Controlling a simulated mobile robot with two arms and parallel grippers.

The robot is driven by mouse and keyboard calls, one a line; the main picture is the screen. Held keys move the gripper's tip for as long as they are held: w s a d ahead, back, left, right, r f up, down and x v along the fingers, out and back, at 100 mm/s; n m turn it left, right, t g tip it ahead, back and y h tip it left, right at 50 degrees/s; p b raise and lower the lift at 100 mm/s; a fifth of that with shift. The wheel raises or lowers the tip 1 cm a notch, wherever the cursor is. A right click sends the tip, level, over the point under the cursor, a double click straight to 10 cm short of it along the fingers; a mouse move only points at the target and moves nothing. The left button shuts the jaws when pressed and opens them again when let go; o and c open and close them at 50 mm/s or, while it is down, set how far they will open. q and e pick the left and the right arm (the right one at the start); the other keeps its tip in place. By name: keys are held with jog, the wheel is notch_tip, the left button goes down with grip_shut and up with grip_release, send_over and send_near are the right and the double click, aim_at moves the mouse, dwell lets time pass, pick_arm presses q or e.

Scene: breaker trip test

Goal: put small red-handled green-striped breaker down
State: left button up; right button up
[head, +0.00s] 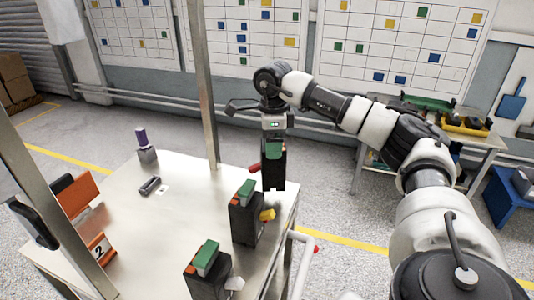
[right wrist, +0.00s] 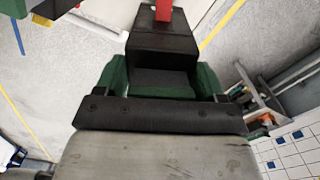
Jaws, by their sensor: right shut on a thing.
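My right gripper (head: 273,138) is shut on the small black breaker (head: 272,172) with a green stripe and a red handle. The breaker hangs upright below the gripper at the far right edge of the metal table (head: 180,205). I cannot tell whether its base touches the tabletop. In the right wrist view the black breaker body (right wrist: 162,50) fills the space ahead of the gripper, with green at both sides and the red handle at the top. My left gripper is not in view.
A black green-topped breaker with a yellow handle (head: 245,218) stands close in front. Another with a pale handle (head: 207,275) stands nearer. The tabletop's middle is clear. A metal post (head: 203,80) rises behind.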

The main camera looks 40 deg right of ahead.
jog(key=shift+w+a+f, duration=0.3)
notch_tip(320, 180, down, 3)
jog(key=shift+f+p, duration=0.1)
jog(key=shift+p, duration=0.65)
jog(key=shift+f, duration=0.3)
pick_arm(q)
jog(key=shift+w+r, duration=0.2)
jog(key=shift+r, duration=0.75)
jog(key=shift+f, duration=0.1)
pick_arm(e)
jog(key=shift+f, duration=0.2)
jog(key=o, duration=1.6)
jog(key=shift+o, duration=0.2)
